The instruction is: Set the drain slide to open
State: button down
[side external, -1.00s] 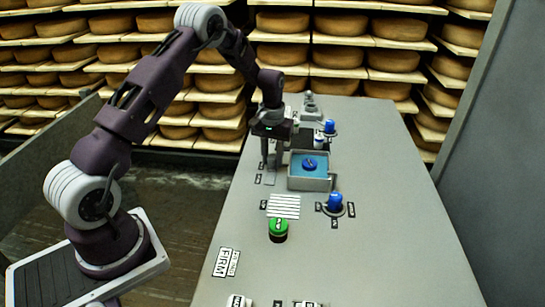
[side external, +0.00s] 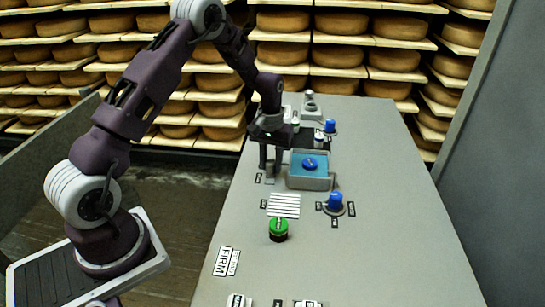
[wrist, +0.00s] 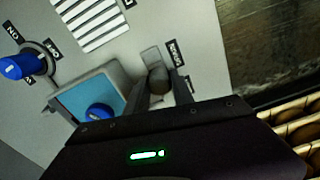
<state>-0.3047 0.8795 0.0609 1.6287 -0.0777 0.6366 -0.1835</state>
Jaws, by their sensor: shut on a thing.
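The slide, a dark rounded knob (wrist: 158,82) on a small grey track plate, shows in the wrist view. Dark labels lie along its right side, too blurred to read surely. My gripper (wrist: 158,76) has a finger on each side of this knob and is shut on it. In the side external view, my gripper (side external: 271,165) points down at the panel, just left of the blue basin. There the fingers mostly hide the slide. The light part of the track, beyond the knob, is bare in the wrist view.
The blue basin (side external: 308,184) with a blue round knob (side external: 309,164) stands close to the right of my fingers. The panel's right side is clear.

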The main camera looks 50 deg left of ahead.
aim_at(271, 164)
jog(key=shift+s+d, duration=0.5)
jog(key=c, duration=1.1)
grip_release()
notch_tip(271, 164, up, 7)
jog(key=shift+r, duration=0.1)
